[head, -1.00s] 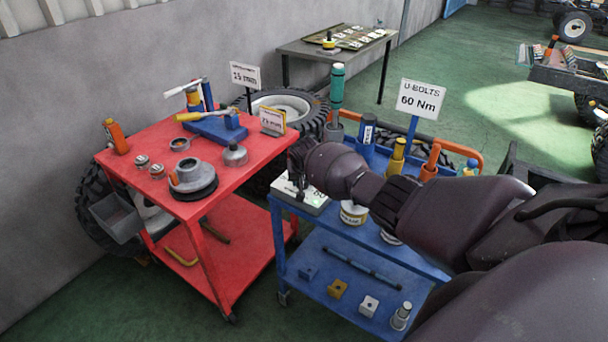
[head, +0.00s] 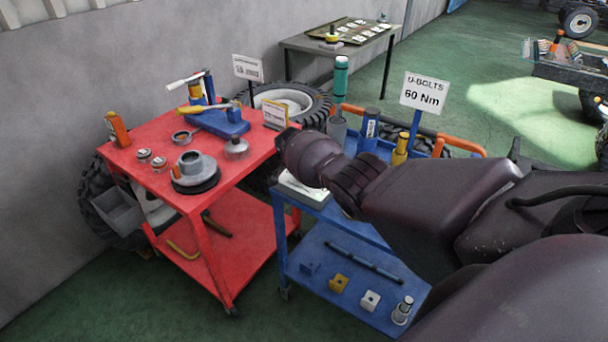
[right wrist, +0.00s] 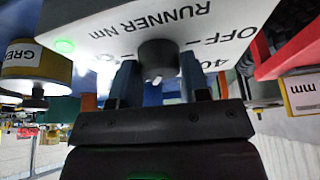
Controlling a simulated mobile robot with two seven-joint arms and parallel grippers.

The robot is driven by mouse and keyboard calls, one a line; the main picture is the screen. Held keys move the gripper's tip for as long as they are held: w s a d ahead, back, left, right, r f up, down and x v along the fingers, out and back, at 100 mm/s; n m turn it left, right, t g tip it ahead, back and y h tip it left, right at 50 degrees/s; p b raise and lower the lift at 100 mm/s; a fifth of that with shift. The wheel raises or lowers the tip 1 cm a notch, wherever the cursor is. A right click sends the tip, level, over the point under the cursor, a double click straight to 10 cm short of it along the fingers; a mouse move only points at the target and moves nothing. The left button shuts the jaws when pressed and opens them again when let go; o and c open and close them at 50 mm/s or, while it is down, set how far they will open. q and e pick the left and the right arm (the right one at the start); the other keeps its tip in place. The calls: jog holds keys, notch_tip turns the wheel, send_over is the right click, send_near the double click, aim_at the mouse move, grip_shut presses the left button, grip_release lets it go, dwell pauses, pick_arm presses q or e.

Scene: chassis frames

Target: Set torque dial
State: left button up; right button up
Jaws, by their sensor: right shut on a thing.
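The torque dial (right wrist: 157,57) is a dark round knob with a small white mark, on the white face of the runner box (right wrist: 100,25). The face reads "RUNNER Nm", "OFF" and "40", upside down here; a green light (right wrist: 64,46) glows on it. My right gripper (right wrist: 160,78) is shut on the dial, one finger on each side. In the head view the box (head: 303,190) stands on the blue cart, partly covered by my right arm, and the dial is hidden. A sign (head: 424,93) reads "U-BOLTS 60 Nm". My left gripper is out of view.
The red cart (head: 255,150) with hub parts and tools stands close on the left. A yellow-labelled can (right wrist: 38,65) is beside the box.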

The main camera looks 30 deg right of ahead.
jog(key=shift+m, duration=0.3)
jog(key=o, duration=0.9)
jog(key=p+v, duration=0.3)
jog(key=v, duration=0.1)
jog(key=shift+a+r, duration=0.1)
jog(key=shift+r, duration=0.25)
jog(key=shift+p+v, duration=0.8)
jog(key=shift+v, duration=2.25)
